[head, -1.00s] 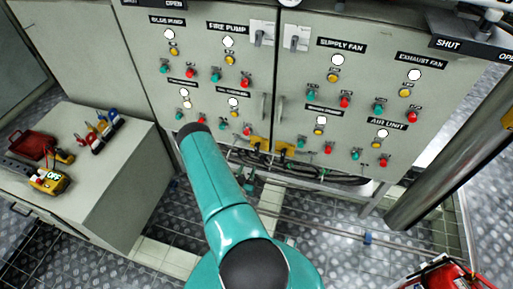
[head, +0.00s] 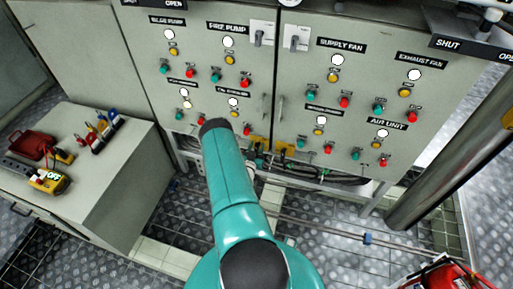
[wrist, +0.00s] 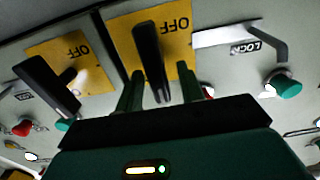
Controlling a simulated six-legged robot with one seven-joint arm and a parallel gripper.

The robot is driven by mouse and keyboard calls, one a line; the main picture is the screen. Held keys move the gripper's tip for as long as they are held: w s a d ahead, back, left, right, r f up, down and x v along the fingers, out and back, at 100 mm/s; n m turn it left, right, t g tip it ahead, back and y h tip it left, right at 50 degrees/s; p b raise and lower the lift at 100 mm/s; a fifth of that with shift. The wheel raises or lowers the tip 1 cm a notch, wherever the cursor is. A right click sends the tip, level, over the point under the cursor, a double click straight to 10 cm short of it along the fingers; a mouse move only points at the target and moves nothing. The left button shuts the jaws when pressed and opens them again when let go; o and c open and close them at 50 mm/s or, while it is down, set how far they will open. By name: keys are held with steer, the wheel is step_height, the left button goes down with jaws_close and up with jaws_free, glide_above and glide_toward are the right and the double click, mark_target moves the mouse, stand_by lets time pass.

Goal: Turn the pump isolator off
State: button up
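Two yellow plates marked OFF, each with a black lever handle, show upside down in the wrist view. One lever (wrist: 146,45) stands on the middle plate (wrist: 180,47); the other lever (wrist: 45,85) is on the left plate (wrist: 72,55). My gripper (wrist: 160,90) is open, with the middle lever between its two fingers and gaps showing on both sides. I cannot tell from the labels which is the pump isolator. In the head view, the yellow plates (head: 258,143) sit low on the cabinet, partly visible, and my arm hides the gripper.
The grey cabinet (head: 205,110) carries several buttons and lamps. A teal button (wrist: 283,86) and a LOCK label (wrist: 246,47) lie right of my gripper. A bench (head: 115,175) with tools stands left, a metal pipe (head: 450,160) right, and a red object (head: 440,272) lower right.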

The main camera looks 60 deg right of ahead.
jaws_close()
steer(key=shift+w+n, duration=0.1)
steer(key=shift+n, duration=0.2)
steer(key=n, duration=0.3)
steer(key=shift+w+a+f, duration=0.1)
steer(key=shift+w, duration=0.25)
steer(key=n, duration=0.4)
steer(key=shift+w+f+n, duration=0.15)
steer(key=shift+w+n, duration=0.15)
steer(key=shift+n, duration=0.1)
steer(key=n, duration=0.3)
steer(key=f+n, duration=0.1)
steer(key=n, duration=0.5)
steer(key=shift+w+f, duration=0.2)
steer(key=shift+f, duration=0.05)
steer(key=shift+n, duration=0.4)
